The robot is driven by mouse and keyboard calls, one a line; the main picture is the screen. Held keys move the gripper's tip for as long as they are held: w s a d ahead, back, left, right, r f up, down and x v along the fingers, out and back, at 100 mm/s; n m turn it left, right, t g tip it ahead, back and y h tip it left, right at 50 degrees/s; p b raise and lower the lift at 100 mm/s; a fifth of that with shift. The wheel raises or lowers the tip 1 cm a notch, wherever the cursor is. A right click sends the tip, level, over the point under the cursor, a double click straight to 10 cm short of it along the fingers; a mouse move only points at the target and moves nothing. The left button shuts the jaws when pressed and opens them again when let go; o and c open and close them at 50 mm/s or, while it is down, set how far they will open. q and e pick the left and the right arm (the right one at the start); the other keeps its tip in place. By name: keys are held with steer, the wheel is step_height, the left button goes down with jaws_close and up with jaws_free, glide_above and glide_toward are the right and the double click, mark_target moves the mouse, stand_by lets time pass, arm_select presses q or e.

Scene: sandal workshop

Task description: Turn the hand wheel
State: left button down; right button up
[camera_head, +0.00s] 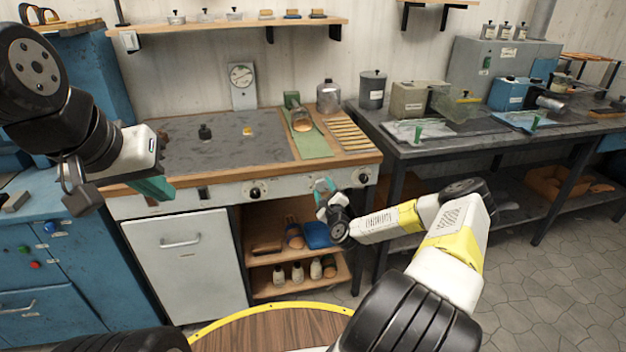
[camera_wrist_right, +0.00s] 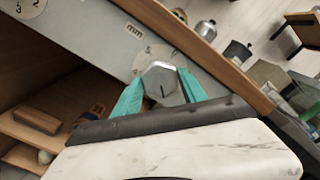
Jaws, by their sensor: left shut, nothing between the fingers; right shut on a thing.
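A grey many-sided knob (camera_wrist_right: 160,83) with a dark pointer line sits on the bench's pale front panel, between the teal fingers of my right gripper (camera_wrist_right: 158,92) in the right wrist view. It is the only wheel-like thing held; I cannot tell whether it is the hand wheel. In the head view my right gripper (camera_head: 324,186) is shut at the panel, and its fingers hide most of that knob. My left gripper (camera_head: 152,188) is shut and empty, in front of the bench's left end, away from the knob.
Black knobs (camera_head: 254,192) (camera_head: 363,178) flank the right gripper on the panel. The wooden bench edge (camera_head: 225,173) runs just above. An open shelf (camera_head: 300,289) with sandals lies below. A dark table (camera_head: 470,150) with containers stands right. A round wooden top (camera_head: 270,330) is in front.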

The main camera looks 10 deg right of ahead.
steer(key=m, duration=0.4)
steer(key=shift+d+f+m, duration=0.1)
steer(key=shift+m, duration=2.6)
steer(key=o, duration=1.3)
steer(key=shift+o, duration=0.2)
steer(key=s, duration=0.8)
steer(key=shift+w, duration=0.1)
